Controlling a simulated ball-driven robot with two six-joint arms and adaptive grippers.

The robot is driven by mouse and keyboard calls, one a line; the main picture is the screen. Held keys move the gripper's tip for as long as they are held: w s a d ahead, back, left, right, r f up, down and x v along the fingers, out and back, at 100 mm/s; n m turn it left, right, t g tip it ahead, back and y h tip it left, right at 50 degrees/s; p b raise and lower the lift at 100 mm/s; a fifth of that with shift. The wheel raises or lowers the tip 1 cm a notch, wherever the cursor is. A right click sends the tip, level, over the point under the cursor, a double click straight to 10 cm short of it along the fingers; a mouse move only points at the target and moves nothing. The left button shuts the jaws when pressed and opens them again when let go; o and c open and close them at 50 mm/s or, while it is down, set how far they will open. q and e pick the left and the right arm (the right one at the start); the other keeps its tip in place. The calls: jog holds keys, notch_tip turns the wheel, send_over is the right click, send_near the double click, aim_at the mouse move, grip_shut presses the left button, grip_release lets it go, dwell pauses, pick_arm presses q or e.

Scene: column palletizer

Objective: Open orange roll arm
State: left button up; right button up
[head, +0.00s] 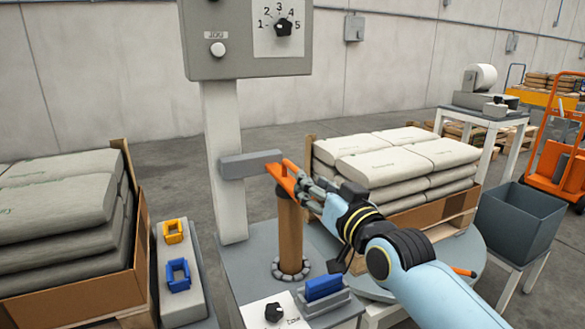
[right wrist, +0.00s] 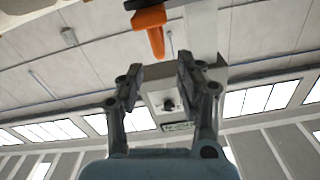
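The orange roll arm (head: 283,178) sits at the top of a brown upright roll (head: 290,232), beside a grey bracket (head: 250,163) on the pale post. My right gripper (head: 302,181) is at the near right end of the orange arm, its fingers close to it; contact cannot be told there. In the right wrist view, the two fingers (right wrist: 158,64) are spread with nothing visible between them. The orange part (right wrist: 150,28) shows at the top of that view, just past the fingertips. My left gripper is not in view.
A control box (head: 247,38) with a numbered dial tops the post. Sacks (head: 395,155) are stacked on a pallet behind my right arm, and more sacks (head: 55,220) stand at left. Blue (head: 177,275) and yellow (head: 173,232) parts, a grey bin (head: 520,218) and an orange cart (head: 560,150) also stand around.

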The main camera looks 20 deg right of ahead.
aim_at(294, 166)
jog(key=w+b, duration=0.1)
jog(key=w, duration=0.3)
jog(key=w+b, duration=0.1)
jog(key=w, duration=0.4)
jog(key=shift+a+f, duration=0.15)
jog(key=shift+w, duration=0.45)
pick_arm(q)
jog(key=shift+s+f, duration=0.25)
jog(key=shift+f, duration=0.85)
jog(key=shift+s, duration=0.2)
pick_arm(e)
grip_shut()
